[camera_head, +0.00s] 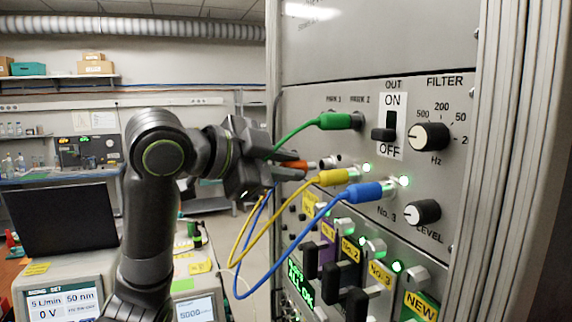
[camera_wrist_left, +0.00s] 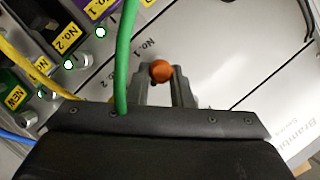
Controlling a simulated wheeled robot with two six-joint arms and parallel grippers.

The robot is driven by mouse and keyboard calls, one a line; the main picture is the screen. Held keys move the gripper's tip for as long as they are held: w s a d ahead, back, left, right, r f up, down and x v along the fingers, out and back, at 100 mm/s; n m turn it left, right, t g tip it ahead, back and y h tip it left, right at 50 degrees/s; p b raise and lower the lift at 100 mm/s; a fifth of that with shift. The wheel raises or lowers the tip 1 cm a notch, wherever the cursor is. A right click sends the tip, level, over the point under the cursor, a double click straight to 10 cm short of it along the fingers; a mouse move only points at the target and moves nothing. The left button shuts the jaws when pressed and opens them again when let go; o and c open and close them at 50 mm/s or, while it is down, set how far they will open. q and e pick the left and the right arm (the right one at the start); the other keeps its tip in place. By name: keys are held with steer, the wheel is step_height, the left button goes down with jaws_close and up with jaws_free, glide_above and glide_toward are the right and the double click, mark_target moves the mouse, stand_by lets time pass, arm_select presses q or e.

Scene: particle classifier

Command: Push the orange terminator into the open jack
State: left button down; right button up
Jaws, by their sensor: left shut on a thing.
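My left gripper (camera_head: 288,166) comes in from the left and is shut on the orange terminator (camera_head: 297,165). The terminator points right, toward the panel. A metal jack (camera_head: 327,163) with no cable stands just right of its tip; I cannot tell whether the two touch. In the left wrist view the orange round end of the terminator (camera_wrist_left: 161,71) shows between the fingertips (camera_wrist_left: 163,82), near the label No. 1. The jack is hidden there behind the terminator and fingers. My right gripper is not in view.
A green plug (camera_head: 338,121) sits above the jack, its cable drooping close to my gripper. A yellow plug (camera_head: 334,177) and a blue plug (camera_head: 365,192) sit to the right and below, with looping cables. Black levers (camera_head: 357,302) stick out lower down.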

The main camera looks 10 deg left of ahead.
mark_target(305, 163)
arm_select(q)
steer(key=shift+w+d, duration=0.65)
steer(key=shift+d, duration=0.35)
steer(key=shift+w+d, duration=0.15)
steer(key=shift+d, duration=0.05)
stand_by(0.6)
steer(key=c, duration=1.6)
jaws_free()
steer(key=o, duration=0.4)
steer(key=shift+w+d, duration=0.1)
steer(key=shift+d, duration=0.1)
steer(key=shift+a, duration=0.1)
steer(key=shift+s+a+r+b, duration=0.1)
steer(key=shift+s+a+b, duration=0.2)
steer(key=shift+s+a, duration=0.1)
steer(key=b+v, duration=0.6)
steer(key=v, duration=1)
steer(key=shift+s, duration=0.15)
